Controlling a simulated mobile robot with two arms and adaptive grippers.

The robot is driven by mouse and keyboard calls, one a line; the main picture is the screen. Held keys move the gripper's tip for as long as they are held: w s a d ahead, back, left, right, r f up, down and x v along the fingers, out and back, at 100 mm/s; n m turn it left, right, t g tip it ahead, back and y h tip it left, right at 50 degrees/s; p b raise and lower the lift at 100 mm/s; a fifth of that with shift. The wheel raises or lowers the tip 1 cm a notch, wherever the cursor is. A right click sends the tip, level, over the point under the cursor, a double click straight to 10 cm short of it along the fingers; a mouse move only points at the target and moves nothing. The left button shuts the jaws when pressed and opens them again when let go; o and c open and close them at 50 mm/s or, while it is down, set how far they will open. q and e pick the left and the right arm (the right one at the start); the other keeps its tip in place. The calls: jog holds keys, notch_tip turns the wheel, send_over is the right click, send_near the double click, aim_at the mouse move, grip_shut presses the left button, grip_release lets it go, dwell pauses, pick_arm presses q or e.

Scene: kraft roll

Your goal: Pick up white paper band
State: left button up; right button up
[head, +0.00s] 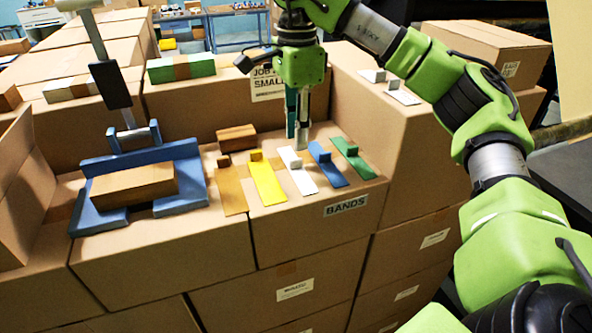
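My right gripper (299,141) points down just behind the white band's tab. I cannot tell whether it touches the tab. Its fingers are seen nearly edge-on, so their opening is unclear. My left gripper is out of view.
A tan band (230,192) and a green band (352,161) flank the row. A brown block (236,138) lies behind it. A blue jig (88,214) with a tall lever holds a kraft block (134,185) at left. Higher boxes stand behind and at right.

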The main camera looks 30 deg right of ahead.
aim_at(296, 168)
jog(key=shift+w+f, duration=0.1)
jog(key=shift+f, duration=1.05)
notch_tip(296, 168, down, 3)
jog(key=shift+f+p, duration=0.15)
jog(key=shift+p, duration=0.65)
jog(key=shift+w+d+f, duration=0.1)
jog(key=shift+f, duration=0.2)
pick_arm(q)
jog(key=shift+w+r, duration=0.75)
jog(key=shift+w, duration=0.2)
pick_arm(e)
grip_shut()
